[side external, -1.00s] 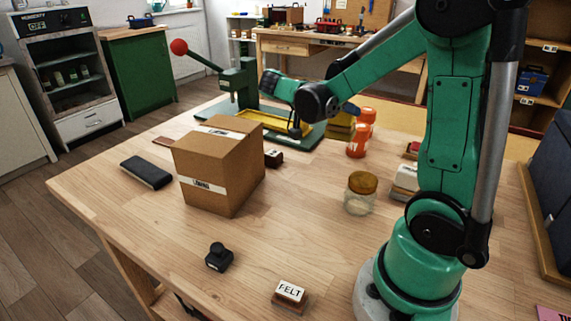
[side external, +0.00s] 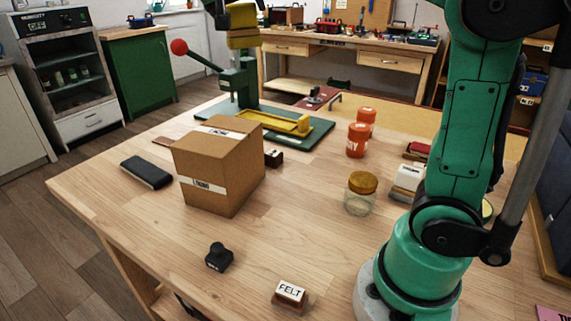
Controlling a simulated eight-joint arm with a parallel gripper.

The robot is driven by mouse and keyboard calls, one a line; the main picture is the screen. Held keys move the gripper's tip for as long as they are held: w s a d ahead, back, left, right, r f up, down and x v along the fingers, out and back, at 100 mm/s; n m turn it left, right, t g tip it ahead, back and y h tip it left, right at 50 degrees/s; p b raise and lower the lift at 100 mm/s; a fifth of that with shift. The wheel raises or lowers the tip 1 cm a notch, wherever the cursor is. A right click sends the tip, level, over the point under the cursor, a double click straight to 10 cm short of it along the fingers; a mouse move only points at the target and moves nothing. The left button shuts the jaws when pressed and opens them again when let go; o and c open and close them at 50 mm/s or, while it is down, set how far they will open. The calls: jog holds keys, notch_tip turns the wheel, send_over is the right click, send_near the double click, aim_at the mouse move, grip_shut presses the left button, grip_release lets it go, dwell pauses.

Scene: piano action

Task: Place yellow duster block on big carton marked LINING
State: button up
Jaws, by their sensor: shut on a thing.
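The yellow duster block (side external: 243,40) is held in the air near the top edge of the view, seen in front of the top of the green press. My gripper (side external: 242,30) is shut on it; the fingers are small and mostly hidden, with a green part of my arm just above. The big brown carton (side external: 212,160) stands closed on the table at centre left, with a white label that appears to read LINING on its front. The block appears well above the carton, with a clear gap between them.
The green press (side external: 238,85) with a red-knobbed lever and a yellow tray (side external: 275,122) stand behind the carton. A dark block (side external: 147,172), black stamp (side external: 218,257), FELT stamp (side external: 290,294), glass jar (side external: 360,193) and orange bottles (side external: 358,138) surround it. The table front is mostly clear.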

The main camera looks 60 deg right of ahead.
aim_at(220, 137)
jog(key=w+a+r+n+t+y, duration=0.1)
jog(key=w+a+r+n+t, duration=0.1)
jog(key=a, duration=0.4)
jog(key=shift+w+r+n+t+y, duration=0.3)
jog(key=shift+r+n+t+y, duration=0.1)
jog(key=shift+r+n+t, duration=0.4)
notch_tip(220, 137, down, 19)
jog(key=shift+d+f, duration=0.1)
jog(key=shift+f, duration=0.1)
jog(key=o, duration=1.4)
